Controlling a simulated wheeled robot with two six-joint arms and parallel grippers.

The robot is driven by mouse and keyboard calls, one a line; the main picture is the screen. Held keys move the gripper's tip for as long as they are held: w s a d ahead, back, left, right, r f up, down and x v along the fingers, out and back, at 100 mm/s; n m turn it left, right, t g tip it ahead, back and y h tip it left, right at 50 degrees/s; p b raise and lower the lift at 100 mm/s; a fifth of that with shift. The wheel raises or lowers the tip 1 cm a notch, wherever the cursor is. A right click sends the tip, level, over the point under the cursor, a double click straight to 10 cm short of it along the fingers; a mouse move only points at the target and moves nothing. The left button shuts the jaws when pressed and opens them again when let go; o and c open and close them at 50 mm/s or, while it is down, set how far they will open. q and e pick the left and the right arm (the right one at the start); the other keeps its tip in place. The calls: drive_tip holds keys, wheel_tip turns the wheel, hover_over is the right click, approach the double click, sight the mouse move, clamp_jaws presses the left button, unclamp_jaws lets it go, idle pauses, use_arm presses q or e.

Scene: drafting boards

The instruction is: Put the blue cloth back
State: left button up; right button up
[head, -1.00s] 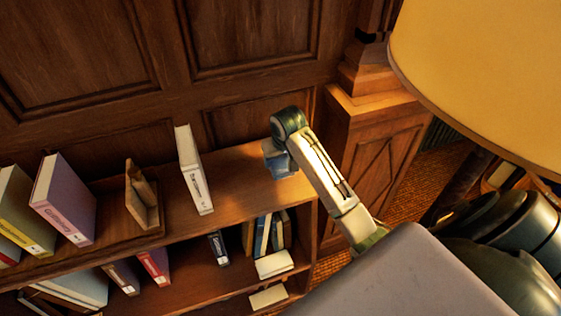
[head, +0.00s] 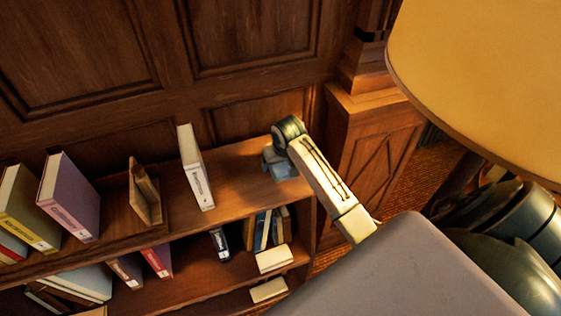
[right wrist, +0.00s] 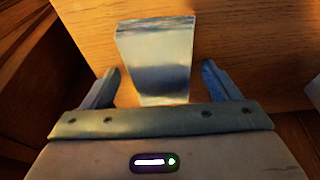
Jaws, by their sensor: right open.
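A pale blue-grey folded block, which looks like the blue cloth (right wrist: 155,60), stands between the fingers in the right wrist view. It rests on the wooden shelf top. In the head view the blue cloth (head: 284,170) shows only in part, under my right gripper (head: 272,160). My right gripper is open, with one finger on each side of the block in the right wrist view (right wrist: 159,70). Gaps show between the block and both fingers. The lower end of the block is hidden by the gripper body. My left gripper is not in view.
On the shelf top (head: 238,169), a white book (head: 195,170) and a wooden bookend (head: 144,192) stand to the left, with bare wood between book and gripper. More books stand on lower shelves. A dark panelled wall is behind; a large lampshade (head: 480,70) hangs at upper right.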

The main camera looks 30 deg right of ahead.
sight(283, 170)
drive_tip(key=shift+r, duration=0.15)
drive_tip(key=shift+r, duration=0.3)
drive_tip(key=b+v, duration=0.3)
drive_tip(key=v, duration=0.5)
drive_tip(key=shift+s+b, duration=0.15)
drive_tip(key=shift+b, duration=0.2)
drive_tip(key=shift+p+v, duration=0.4)
drive_tip(key=shift+v, duration=1.25)
